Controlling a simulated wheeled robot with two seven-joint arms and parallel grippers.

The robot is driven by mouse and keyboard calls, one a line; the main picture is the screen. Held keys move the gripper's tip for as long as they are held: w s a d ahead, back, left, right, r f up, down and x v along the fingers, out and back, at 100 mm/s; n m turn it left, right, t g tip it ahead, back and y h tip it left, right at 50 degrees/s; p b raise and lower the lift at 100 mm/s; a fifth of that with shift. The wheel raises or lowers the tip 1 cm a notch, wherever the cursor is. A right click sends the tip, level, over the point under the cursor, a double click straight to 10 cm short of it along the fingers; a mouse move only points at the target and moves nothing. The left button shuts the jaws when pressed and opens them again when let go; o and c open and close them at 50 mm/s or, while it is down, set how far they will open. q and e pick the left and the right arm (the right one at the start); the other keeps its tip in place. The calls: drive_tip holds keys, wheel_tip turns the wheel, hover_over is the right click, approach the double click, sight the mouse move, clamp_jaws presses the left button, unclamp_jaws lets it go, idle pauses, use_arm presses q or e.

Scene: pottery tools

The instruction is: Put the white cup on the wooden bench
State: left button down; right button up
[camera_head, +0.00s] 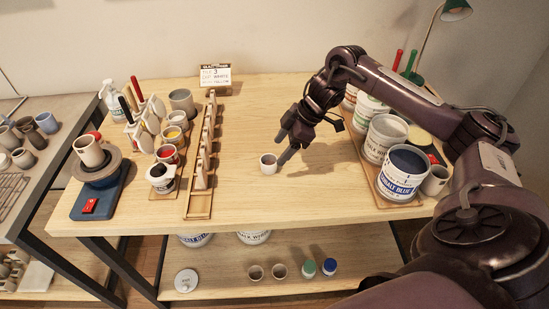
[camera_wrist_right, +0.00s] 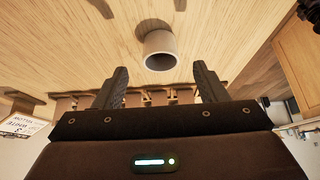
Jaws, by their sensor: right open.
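A small white cup (camera_head: 268,167) stands upright on the bare middle of the wooden bench (camera_head: 250,195), with its dark inside showing. My right gripper (camera_head: 281,146) is open and empty, just behind and to the right of the cup. In the right wrist view the cup (camera_wrist_right: 160,54) lies beyond the spread fingertips of the gripper (camera_wrist_right: 160,72), roughly centred between them and not gripped. In the head view a fingertip overlaps the space beside its rim; I cannot tell whether they touch. My left gripper is not in view.
A slotted wooden rack (camera_head: 201,204) stands left of the cup. Glaze pots and a blue-based wheel (camera_head: 98,203) with a cup (camera_head: 91,152) are further left. A cobalt blue tub (camera_head: 402,184) stands right. A sign (camera_head: 215,76) is at the back. The bench front is clear.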

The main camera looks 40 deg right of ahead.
drive_tip(key=v, duration=0.6)
idle(0.5)
